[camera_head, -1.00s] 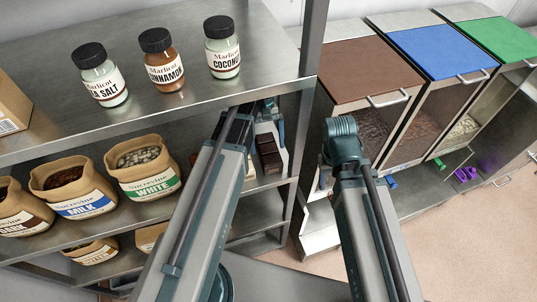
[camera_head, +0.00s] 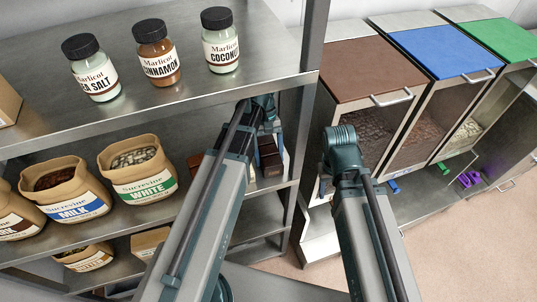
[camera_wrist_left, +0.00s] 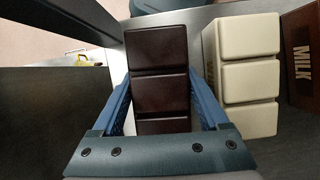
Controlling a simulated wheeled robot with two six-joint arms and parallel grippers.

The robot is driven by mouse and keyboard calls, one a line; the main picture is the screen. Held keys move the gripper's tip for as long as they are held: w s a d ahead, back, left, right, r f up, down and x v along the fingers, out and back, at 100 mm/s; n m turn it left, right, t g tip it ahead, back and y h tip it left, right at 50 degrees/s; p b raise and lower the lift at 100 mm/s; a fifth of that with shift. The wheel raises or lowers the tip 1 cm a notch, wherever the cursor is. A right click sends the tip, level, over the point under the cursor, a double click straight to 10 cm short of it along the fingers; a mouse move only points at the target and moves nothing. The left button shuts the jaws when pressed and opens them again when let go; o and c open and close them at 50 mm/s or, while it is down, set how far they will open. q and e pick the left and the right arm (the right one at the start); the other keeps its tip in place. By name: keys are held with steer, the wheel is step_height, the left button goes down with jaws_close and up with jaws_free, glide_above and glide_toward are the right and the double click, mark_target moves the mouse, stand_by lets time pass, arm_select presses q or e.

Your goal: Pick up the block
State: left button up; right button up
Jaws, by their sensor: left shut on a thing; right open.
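A dark brown block (camera_wrist_left: 160,52) with grooves across it stands between the two blue fingers of my left gripper (camera_wrist_left: 160,95) in the left wrist view. The fingers are shut on its sides. A cream block (camera_wrist_left: 248,65) of similar shape stands just right of it, apart from it. In the head view my left arm reaches into the middle shelf, and its fingertips are hidden there. Brown block shapes (camera_head: 269,153) show beside the arm; I cannot tell which is held.
A reddish-brown block marked MILK (camera_wrist_left: 303,55) stands beyond the cream one. The shelf's upright post (camera_head: 309,90) is close to the right of my left arm. Jars (camera_head: 157,55) stand on the top shelf, and open bags (camera_head: 137,172) fill the middle shelf's left. Lidded bins (camera_head: 372,72) stand right.

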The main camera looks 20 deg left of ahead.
arm_select(q)
jaws_close()
steer(key=shift+r+p, duration=0.8)
steer(key=shift+p, duration=0.05)
step_height(320, 180, up, 6)
steer(key=p, duration=0.6)
steer(key=w+a, duration=0.4)
steer(key=a, duration=0.3)
steer(key=w+a, duration=0.5)
steer(key=a, duration=0.3)
steer(key=shift+a+f+b, duration=0.3)
